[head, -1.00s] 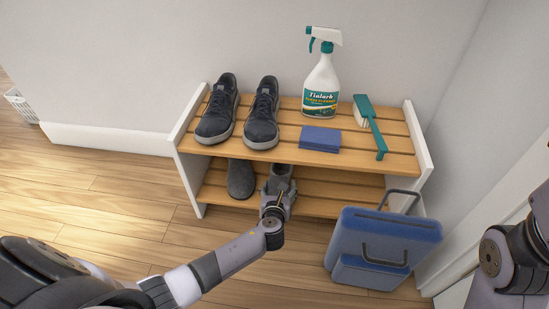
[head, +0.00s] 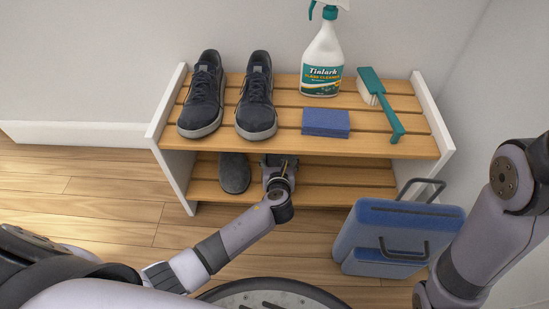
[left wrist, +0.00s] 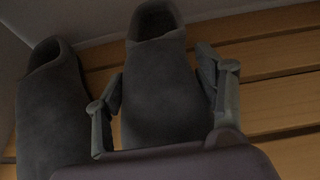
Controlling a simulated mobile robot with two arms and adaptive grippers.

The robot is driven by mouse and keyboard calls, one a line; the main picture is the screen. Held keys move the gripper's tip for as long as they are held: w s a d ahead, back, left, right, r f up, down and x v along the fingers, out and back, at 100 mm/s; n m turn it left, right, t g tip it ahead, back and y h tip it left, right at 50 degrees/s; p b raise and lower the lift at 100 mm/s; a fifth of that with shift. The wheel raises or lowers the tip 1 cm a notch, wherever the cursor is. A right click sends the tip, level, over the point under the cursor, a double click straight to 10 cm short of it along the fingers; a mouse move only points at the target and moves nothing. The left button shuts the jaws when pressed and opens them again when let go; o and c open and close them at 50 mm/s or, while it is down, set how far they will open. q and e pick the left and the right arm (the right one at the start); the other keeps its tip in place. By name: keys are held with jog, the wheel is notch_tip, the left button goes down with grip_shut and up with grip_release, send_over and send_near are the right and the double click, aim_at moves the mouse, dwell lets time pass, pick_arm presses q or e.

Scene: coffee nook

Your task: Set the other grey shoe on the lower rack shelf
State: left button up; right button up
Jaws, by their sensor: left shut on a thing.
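A grey shoe (left wrist: 160,95) is between the two fingers of my left gripper (left wrist: 163,105) in the left wrist view, with the fingers shut on its sides. In the head view my left gripper (head: 278,166) reaches under the upper shelf and mostly hides this shoe. The first grey shoe (head: 234,174) stands on the lower rack shelf (head: 345,178), just left of the held one; it also shows in the left wrist view (left wrist: 50,110). The held shoe is over the lower slats; I cannot tell whether its sole touches them. My right gripper is out of view.
The upper shelf (head: 290,143) overhangs the lower one and bears dark sneakers (head: 256,100), a blue sponge (head: 326,123), a spray bottle (head: 322,62) and a teal brush (head: 382,105). A blue case (head: 400,235) stands on the floor at the right front. The lower shelf's right part looks clear.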

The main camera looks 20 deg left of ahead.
pick_arm(q)
jog(key=shift+f, duration=0.2)
jog(key=shift+r, duration=0.1)
jog(key=shift+f, duration=0.2)
jog(key=o, duration=1.2)
jog(key=shift+r, duration=0.15)
